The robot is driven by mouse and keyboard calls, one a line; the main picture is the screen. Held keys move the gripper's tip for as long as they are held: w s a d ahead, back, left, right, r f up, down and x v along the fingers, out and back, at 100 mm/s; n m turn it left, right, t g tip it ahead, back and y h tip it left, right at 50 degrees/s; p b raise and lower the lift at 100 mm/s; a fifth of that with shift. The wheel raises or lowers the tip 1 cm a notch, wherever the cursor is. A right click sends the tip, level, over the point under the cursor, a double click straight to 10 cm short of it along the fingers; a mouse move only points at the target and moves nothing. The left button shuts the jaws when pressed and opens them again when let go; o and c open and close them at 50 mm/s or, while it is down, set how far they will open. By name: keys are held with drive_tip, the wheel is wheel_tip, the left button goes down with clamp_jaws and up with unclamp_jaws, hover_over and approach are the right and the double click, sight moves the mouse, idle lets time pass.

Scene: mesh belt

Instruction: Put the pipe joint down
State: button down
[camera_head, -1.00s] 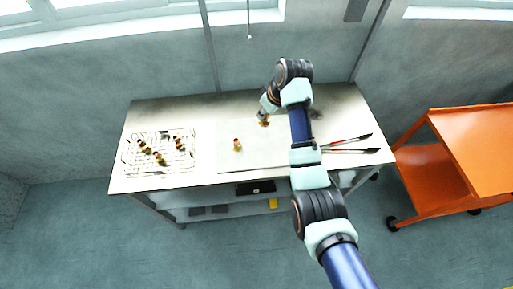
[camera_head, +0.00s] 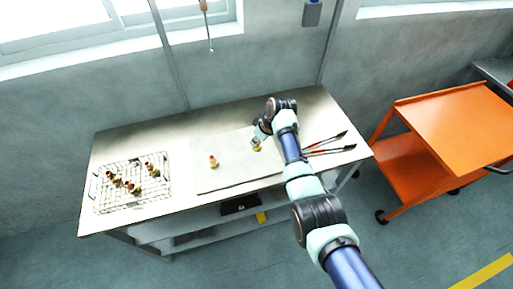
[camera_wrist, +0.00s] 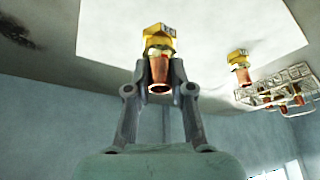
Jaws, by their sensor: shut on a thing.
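My gripper (camera_wrist: 160,85) is shut on a pipe joint (camera_wrist: 159,70), a copper tube with a yellow brass fitting, seen in the middle of the wrist view. In the head view the held pipe joint (camera_head: 257,148) is small and partly hidden by my gripper (camera_head: 260,141), over the right part of the pale mat (camera_head: 225,178). I cannot tell whether it touches the mat. A second pipe joint (camera_head: 213,162) stands upright on the mat to the left; it also shows in the wrist view (camera_wrist: 240,68).
A wire basket (camera_head: 102,205) with several pipe joints (camera_head: 133,187) sits at the left of the metal table (camera_head: 195,128). Two red-and-black tools (camera_head: 325,146) lie right of the mat. An orange cart (camera_head: 450,125) stands to the right. The mat's front middle is clear.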

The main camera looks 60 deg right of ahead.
sight(259, 143)
drive_tip(key=shift+f+b, duration=0.45)
drive_tip(key=shift+f, duration=1.9)
drive_tip(key=shift+f, duration=0.15)
drive_tip(key=c, duration=1)
unclamp_jaws()
drive_tip(key=shift+s+r, duration=0.1)
drive_tip(key=shift+r, duration=0.4)
drive_tip(key=p+v, duration=0.3)
drive_tip(key=v, duration=0.8)
drive_tip(key=shift+s+r, duration=0.1)
drive_tip(key=shift+s, duration=0.1)
